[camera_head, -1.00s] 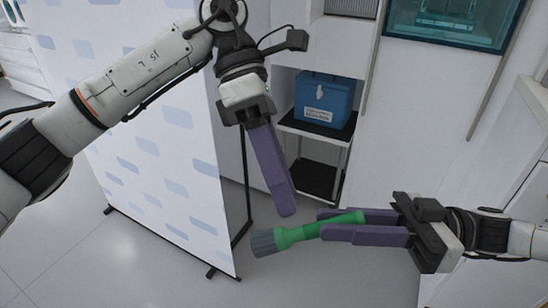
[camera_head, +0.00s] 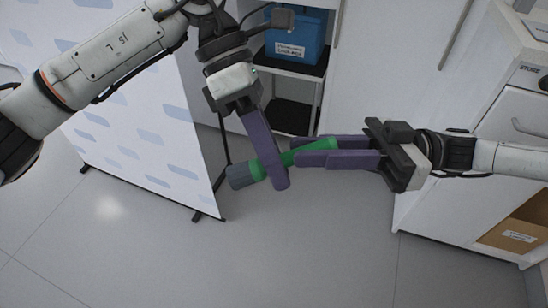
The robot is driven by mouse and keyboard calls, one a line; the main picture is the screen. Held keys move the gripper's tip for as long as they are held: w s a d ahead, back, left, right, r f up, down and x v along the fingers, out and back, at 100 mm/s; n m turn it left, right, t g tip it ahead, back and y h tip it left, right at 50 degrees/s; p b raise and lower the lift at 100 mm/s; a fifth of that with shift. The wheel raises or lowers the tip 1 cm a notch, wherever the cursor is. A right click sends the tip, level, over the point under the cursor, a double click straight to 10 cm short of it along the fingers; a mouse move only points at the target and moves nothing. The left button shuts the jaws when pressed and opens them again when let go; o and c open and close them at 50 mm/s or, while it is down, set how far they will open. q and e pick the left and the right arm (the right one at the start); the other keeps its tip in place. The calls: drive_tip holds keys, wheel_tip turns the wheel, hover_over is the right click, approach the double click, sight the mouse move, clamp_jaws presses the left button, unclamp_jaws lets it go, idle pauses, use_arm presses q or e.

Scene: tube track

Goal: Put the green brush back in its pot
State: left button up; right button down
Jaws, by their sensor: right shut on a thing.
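The green brush (camera_head: 305,152) has a green handle and a grey head (camera_head: 241,176) pointing left. My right gripper (camera_head: 298,152) comes in from the right and is shut on the handle, holding the brush in the air above the floor. My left gripper (camera_head: 279,184) reaches down from the upper left, its purple fingers crossing in front of the brush near its head. Its fingers line up in this view, so I cannot tell whether they are open or shut, or touch the brush. No pot is in view.
A white panel with blue marks (camera_head: 150,130) stands at the left on dark feet. A blue box (camera_head: 297,38) sits on a small shelf stand behind. White cabinets with a cardboard box (camera_head: 518,236) are at the right. The floor (camera_head: 270,255) in front is clear.

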drive_tip(key=c, duration=1.6)
unclamp_jaws()
